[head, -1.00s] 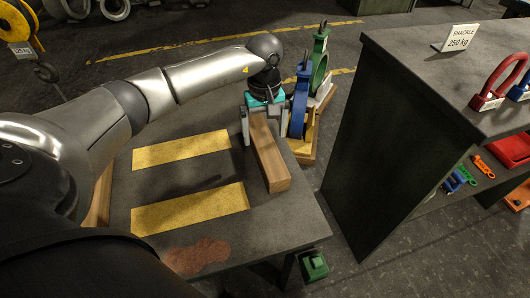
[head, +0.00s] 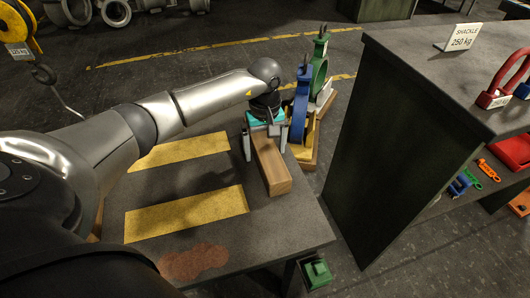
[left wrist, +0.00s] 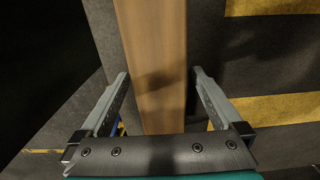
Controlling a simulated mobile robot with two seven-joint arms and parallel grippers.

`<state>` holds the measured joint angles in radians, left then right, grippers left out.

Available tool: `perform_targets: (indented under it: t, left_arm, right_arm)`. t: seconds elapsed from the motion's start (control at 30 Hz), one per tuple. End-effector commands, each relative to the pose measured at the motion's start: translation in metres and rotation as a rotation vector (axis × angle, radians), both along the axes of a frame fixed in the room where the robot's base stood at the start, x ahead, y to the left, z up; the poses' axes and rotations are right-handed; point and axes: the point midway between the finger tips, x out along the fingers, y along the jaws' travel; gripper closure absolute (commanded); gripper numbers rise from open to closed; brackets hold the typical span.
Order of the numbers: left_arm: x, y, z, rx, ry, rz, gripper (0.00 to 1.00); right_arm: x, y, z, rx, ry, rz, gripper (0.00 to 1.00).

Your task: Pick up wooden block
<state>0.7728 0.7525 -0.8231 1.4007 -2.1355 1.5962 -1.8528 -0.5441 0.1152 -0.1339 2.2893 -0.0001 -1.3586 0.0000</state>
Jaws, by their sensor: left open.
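The wooden block (head: 271,169) is a long brown bar lying on the grey table near its right edge. In the left wrist view the block (left wrist: 153,62) runs up the middle of the picture, between the finger lines. My left gripper (head: 262,152) is open over the far end of the block. In the left wrist view its two fingers (left wrist: 160,92) stand one on each side of the block, with a gap on both sides. The far end of the block is hidden by the gripper. My right gripper is not in view.
A dark shelf unit (head: 385,130) with shackles stands to the right, across a floor gap.

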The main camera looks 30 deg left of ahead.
Motion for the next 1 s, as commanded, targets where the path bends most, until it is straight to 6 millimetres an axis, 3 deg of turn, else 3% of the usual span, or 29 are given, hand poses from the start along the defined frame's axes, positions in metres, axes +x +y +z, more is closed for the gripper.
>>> perform_targets:
  t: [0.13,1.0]
  left_arm:
    - [0.0,-0.0001,0.0003,0.0,0.0,0.0,0.01]
    - [-0.0001,-0.0001,0.0005,0.0,0.0,0.0,0.99]
  right_arm:
    - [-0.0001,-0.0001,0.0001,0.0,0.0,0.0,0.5]
    - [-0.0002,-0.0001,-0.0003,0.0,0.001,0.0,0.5]
